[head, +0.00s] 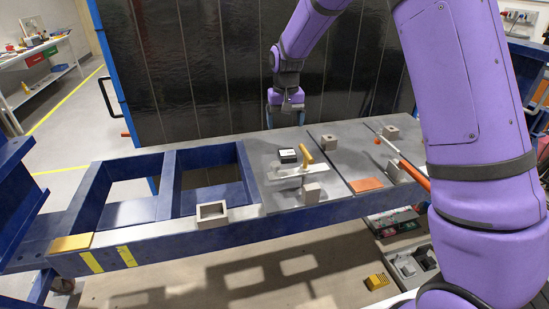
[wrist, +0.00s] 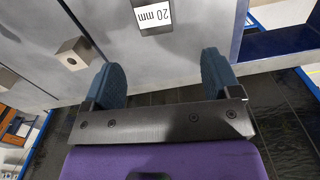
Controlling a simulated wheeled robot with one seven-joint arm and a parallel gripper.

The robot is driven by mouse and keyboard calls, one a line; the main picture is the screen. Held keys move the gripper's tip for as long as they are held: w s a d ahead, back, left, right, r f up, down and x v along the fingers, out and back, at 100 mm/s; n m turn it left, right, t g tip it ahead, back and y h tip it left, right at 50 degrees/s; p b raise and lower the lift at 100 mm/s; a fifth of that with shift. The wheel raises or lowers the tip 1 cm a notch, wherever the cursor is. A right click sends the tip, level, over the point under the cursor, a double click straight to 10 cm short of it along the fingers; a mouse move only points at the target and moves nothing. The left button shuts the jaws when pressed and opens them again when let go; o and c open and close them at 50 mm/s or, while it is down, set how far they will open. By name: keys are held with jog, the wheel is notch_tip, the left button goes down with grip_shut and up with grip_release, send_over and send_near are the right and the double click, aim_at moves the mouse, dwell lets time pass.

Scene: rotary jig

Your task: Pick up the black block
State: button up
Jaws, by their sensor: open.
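The black block (head: 287,156) lies on the grey plate of the jig, beside a yellow-handled clamp. It has a pale top face.
The clamp with a yellow handle (head: 304,157) stands just right of the block. Grey blocks (head: 311,192) and (head: 329,143) and an orange plate (head: 367,184) are on the jig's plates. Left of the plate is an open blue frame (head: 128,163). A dark panel (head: 230,70) stands behind.

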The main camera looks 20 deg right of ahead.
send_over(287, 152)
jog(key=f, duration=0.5)
jog(key=shift+w+a, duration=0.3)
jog(key=shift+w, duration=0.05)
jog(key=shift+s+d+f, duration=0.15)
jog(key=shift+d+f, duration=0.05)
jog(key=shift+f, duration=1.15)
jog(key=shift+s+d+f, duration=0.1)
jog(key=shift+d+f, duration=0.05)
jog(key=shift+f, duration=1.2)
jog(key=c, duration=1.3)
